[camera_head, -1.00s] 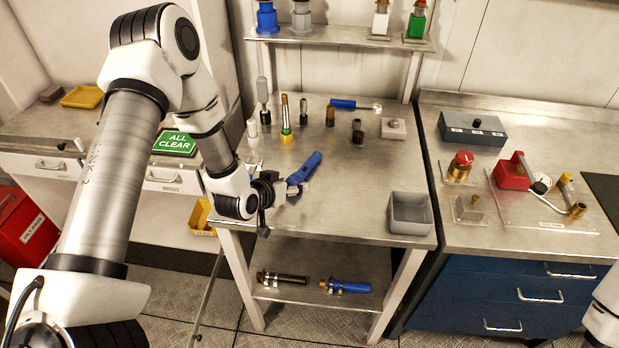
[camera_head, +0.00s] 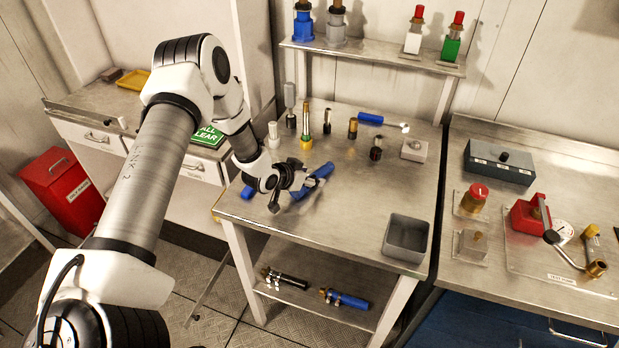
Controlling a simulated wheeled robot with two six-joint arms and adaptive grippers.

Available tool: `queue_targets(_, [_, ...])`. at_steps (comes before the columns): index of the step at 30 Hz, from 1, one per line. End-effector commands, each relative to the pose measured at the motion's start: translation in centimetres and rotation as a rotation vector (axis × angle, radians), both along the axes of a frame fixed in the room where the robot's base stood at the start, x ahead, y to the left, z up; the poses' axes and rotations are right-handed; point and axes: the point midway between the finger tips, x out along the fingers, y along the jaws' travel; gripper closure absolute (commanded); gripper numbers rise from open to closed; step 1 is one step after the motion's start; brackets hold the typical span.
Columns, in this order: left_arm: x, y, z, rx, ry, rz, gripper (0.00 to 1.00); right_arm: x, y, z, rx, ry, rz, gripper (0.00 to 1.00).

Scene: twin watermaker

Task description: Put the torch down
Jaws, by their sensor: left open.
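A blue handle-shaped thing (camera_head: 318,174) lies at the left front of the steel workbench (camera_head: 340,225), right by my left gripper (camera_head: 299,184). My left gripper is open, low over the bench. Its fingers overlap the blue thing in the picture; I cannot tell whether they touch. A small blue piece (camera_head: 247,192) shows left of the wrist; whether it belongs to the same thing is hidden. A blue cylinder (camera_head: 370,118) lies at the back of the bench. A blue torch-like cylinder (camera_head: 345,299) and a black one (camera_head: 287,280) lie on the lower shelf. My right gripper is out of view.
Several small upright parts, among them a brass-and-green one (camera_head: 306,125), stand behind the gripper. A grey open bin (camera_head: 407,240) sits at the bench's front right. The middle of the bench is clear. A second bench with a red device (camera_head: 527,215) stands at right.

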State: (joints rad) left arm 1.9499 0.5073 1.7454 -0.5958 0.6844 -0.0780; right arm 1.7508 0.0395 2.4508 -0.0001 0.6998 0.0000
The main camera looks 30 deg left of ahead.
Motion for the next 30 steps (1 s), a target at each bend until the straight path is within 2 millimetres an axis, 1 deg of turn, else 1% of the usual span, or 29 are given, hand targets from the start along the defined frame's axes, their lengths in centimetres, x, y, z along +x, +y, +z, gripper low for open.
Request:
queue_targets(1, [0.56, -0.08, -0.36, 0.003, 0.001, -0.001, 0.40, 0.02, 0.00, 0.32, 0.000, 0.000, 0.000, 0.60])
queue_targets(3, [1.03, -0.17, -0.79, 0.001, 0.000, -0.001, 0.40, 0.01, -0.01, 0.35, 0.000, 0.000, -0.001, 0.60])
queue_targets(9, [1.15, -0.15, -0.93, -0.002, -0.001, 0.003, 0.40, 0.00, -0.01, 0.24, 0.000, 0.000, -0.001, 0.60])
queue_targets(11, [1.14, -0.15, -0.92, -0.002, -0.001, 0.003, 0.61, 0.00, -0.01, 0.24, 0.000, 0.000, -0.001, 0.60])
queue_targets(12, [1.13, -0.15, -0.91, -0.002, -0.001, 0.003, 0.75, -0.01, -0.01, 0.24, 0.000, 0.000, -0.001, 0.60])
queue_targets(14, [1.13, -0.16, -0.91, -0.002, -0.001, 0.003, 0.97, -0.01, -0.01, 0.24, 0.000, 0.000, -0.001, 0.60])
queue_targets(15, [1.13, -0.16, -0.91, -0.002, -0.001, 0.003, 1.00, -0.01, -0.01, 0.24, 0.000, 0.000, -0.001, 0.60])
queue_targets(26, [1.11, -0.17, -0.82, -0.002, -0.001, 0.003, 1.00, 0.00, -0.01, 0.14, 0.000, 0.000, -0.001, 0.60])
queue_targets(30, [1.21, -0.14, -0.05, -0.002, -0.004, 0.002, 1.00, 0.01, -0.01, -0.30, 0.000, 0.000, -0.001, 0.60])
